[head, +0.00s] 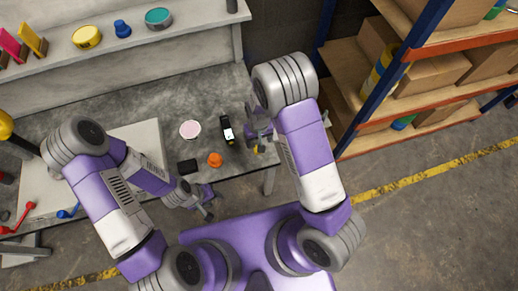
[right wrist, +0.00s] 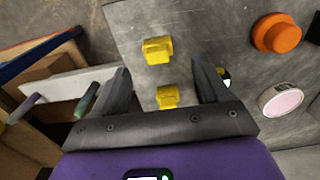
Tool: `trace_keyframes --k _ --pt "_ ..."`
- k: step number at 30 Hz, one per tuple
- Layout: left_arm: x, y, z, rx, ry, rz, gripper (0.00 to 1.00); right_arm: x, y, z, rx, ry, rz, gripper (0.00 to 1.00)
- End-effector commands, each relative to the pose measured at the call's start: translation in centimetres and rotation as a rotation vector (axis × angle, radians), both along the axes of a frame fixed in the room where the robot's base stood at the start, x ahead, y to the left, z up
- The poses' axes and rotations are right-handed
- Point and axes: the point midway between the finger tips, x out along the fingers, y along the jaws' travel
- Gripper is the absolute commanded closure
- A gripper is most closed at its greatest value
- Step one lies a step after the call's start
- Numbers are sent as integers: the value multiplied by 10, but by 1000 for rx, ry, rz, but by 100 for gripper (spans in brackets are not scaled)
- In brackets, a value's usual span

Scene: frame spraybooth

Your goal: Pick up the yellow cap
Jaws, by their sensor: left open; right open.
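Two small yellow pieces show in the right wrist view. One yellow piece (right wrist: 157,50) lies on the grey tabletop just beyond the fingertips. The other yellow piece (right wrist: 167,97) is nearer the palm, between the fingers as seen from above. I cannot tell which is the yellow cap. In the head view a little yellow (head: 260,149) shows beside my right gripper, which mostly hides it. My right gripper (right wrist: 162,72) is open above the table's right end, with no visible grip on either piece. My left gripper (head: 207,203) is open and empty near the table's front edge.
An orange knob (head: 215,159), a black block (head: 187,166), a pale pink disc (head: 190,129) and a black-and-white item (head: 227,130) lie left of my right gripper. A shelf rack with cardboard boxes (head: 438,72) stands at the right.

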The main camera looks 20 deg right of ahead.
Motion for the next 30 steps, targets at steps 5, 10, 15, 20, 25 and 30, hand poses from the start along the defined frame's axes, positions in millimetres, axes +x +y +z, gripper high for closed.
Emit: trace_keyframes --k 5,10,15,20,25,30 --pt "0 0 -10 0 0 0 57 0 0 -20 -3 4 0 24" --pt "0 0 -17 0 -1 0 57 0 -1 -36 -3 4 0 24" --pt "0 0 -31 0 -1 0 57 1 -3 -63 -3 4 1 24" --pt "0 0 -35 0 -1 0 57 1 -3 -74 -2 2 0 24" --pt "0 0 -33 0 -1 0 57 1 -2 -72 -2 1 1 24" --pt "0 0 -33 0 -1 0 57 1 -2 -72 -2 1 1 50"
